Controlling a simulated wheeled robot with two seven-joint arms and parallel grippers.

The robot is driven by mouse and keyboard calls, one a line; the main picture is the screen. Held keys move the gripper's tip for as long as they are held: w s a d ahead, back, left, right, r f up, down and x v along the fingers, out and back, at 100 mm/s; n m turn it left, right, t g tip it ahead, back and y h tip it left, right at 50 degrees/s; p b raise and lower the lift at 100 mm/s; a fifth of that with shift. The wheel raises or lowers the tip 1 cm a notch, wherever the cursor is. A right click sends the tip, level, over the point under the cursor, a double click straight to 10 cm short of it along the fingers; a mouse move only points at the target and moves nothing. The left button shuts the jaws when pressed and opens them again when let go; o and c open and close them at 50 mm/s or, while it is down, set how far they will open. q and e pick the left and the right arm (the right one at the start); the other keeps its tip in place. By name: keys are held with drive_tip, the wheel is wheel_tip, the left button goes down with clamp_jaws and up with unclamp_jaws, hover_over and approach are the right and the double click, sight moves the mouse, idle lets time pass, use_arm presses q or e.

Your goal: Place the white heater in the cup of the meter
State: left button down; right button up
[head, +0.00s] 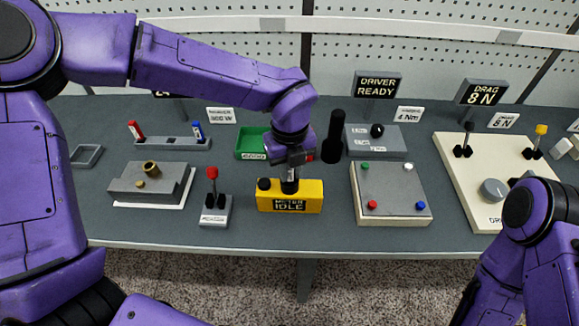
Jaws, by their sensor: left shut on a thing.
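The yellow meter (300,204) stands near the table's front edge, its front reading "METER IDLE". A black knob (264,184) tops its left end. My left gripper (290,181) points down right over the middle of the meter's top, where the cup seems to be. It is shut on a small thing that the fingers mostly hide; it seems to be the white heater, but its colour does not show. Whether it touches the cup I cannot tell. My right arm shows at the lower right, with its gripper out of view.
A rack (170,143) holds a red heater (134,130) and a blue heater (197,131). A red-topped lever (212,188) stands just left of the meter. Behind are a green tray (250,142) and black post (334,138). A panel with coloured buttons (391,187) lies right.

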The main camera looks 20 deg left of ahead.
use_arm(q)
drive_tip(key=c, duration=1)
unclamp_jaws()
drive_tip(key=shift+f, duration=0.15)
drive_tip(key=shift+c, duration=0.2)
wheel_tip(320, 180, up, 12)
drive_tip(key=shift+r+b, duration=0.25)
drive_tip(key=shift+b, duration=0.3)
